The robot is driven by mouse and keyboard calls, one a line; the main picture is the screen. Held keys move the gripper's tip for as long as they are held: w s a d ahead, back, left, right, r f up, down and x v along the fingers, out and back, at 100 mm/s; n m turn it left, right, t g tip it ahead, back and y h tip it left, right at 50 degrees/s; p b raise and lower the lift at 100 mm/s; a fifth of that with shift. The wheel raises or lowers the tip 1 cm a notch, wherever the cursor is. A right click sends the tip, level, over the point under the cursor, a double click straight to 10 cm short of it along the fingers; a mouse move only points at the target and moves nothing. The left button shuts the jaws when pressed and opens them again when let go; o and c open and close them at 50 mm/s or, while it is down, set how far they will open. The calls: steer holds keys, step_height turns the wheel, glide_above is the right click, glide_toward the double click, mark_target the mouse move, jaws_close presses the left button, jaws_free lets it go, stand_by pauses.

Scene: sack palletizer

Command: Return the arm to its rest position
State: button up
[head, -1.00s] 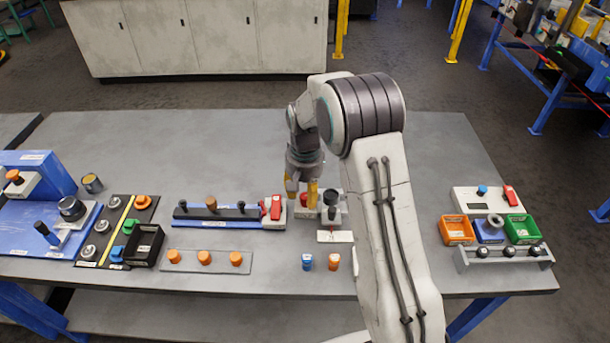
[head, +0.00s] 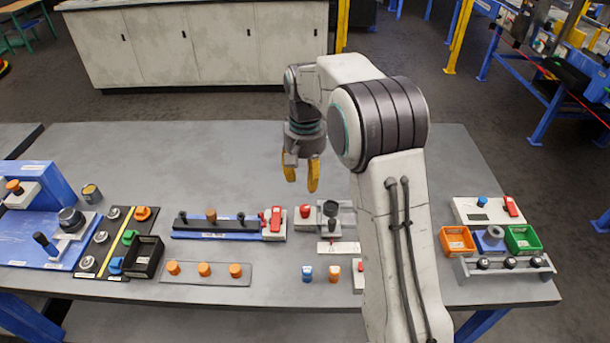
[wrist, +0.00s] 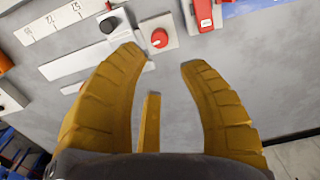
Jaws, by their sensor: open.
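My gripper (head: 302,185) hangs from my arm above the middle of the grey table (head: 400,140), its yellow fingers pointing down. The fingers are apart with nothing between them. In the wrist view my gripper (wrist: 160,55) also shows open and empty, with a red knob on a pale box (wrist: 159,39) beyond the fingertips. In the head view that red-knob box (head: 305,213) stands on the table below and in front of my gripper. My forearm hides part of the table to the right.
A blue rail with a red switch (head: 275,217) lies left of the red-knob box. A black bin (head: 143,255) and orange pegs (head: 204,269) stand farther left. Orange (head: 457,241) and green (head: 522,239) bins stand right. The table's back area is clear.

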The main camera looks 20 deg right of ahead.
stand_by(0.4)
steer(key=s+f+n+g, duration=0.1)
steer(key=s+f+n, duration=0.35)
steer(key=s, duration=0.65)
steer(key=s+r+t, duration=0.2)
steer(key=s+r, duration=0.3)
steer(key=s, duration=0.3)
steer(key=s+r+t+p, duration=0.1)
steer(key=s+r+t, duration=0.1)
steer(key=s+r, duration=0.4)
steer(key=shift+s, duration=1.35)
steer(key=shift+r+m, duration=0.1)
steer(key=shift+m, duration=0.15)
